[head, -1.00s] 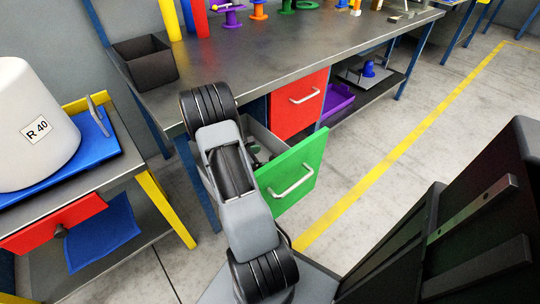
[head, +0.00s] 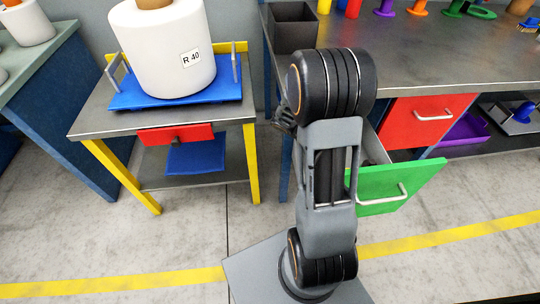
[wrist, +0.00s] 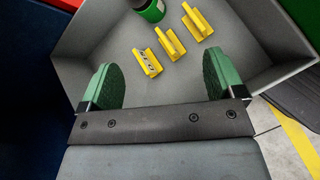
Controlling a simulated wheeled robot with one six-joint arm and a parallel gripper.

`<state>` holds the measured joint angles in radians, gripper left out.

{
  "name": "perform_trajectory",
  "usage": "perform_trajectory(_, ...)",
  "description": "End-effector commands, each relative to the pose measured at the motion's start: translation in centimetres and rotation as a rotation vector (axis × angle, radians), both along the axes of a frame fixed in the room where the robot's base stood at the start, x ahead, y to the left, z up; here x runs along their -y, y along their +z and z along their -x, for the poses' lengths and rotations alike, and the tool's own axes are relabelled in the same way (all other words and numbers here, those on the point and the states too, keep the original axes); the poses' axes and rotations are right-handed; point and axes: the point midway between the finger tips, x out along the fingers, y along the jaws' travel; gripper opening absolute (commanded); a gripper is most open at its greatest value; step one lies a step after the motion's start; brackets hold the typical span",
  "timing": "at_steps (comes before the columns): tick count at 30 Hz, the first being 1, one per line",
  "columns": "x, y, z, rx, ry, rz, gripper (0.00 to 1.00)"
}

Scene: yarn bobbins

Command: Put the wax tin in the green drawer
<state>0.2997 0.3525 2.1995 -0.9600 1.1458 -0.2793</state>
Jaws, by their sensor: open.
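The green drawer (head: 400,188) is pulled open under the workbench in the head view. Its grey inside (wrist: 275,70) fills much of the wrist view. A green cylinder with a dark end (wrist: 151,9) lies in the drawer near its far side. It may be the wax tin, but its top is cut off and I cannot tell. My gripper (wrist: 162,80) is open, with its two green pads apart and nothing between them, above the drawer. In the head view my arm mostly hides the gripper and part of the drawer.
Several yellow pieces (wrist: 171,43) lie in the drawer beside the cylinder. A red drawer (head: 425,120) is above the green one. A dark bin (head: 293,27) stands on the bench. At the left, a small table holds a large white bobbin (head: 165,50) on a blue tray (head: 180,98).

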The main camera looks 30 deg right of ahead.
Motion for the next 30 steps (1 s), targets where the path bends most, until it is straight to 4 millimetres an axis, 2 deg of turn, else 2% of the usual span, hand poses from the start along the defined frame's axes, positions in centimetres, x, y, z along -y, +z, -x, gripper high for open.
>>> perform_trajectory(1, -2.1, 1.6, 0.0, 0.108, -0.043, -0.030, 0.88)
perform_trajectory(3, -5.0, 3.0, 0.2, 0.245, -0.114, -0.089, 0.88)
perform_trajectory(9, -12.9, 6.4, 0.9, 0.592, -0.300, -0.292, 0.88)
perform_trajectory(15, -18.6, 8.9, 1.7, 0.814, -0.440, -0.489, 0.88)
perform_trajectory(21, -21.4, 10.2, 2.3, 0.914, -0.519, -0.610, 0.88)
perform_trajectory(30, -22.1, 10.6, 2.4, 0.936, -0.542, -0.642, 0.88)
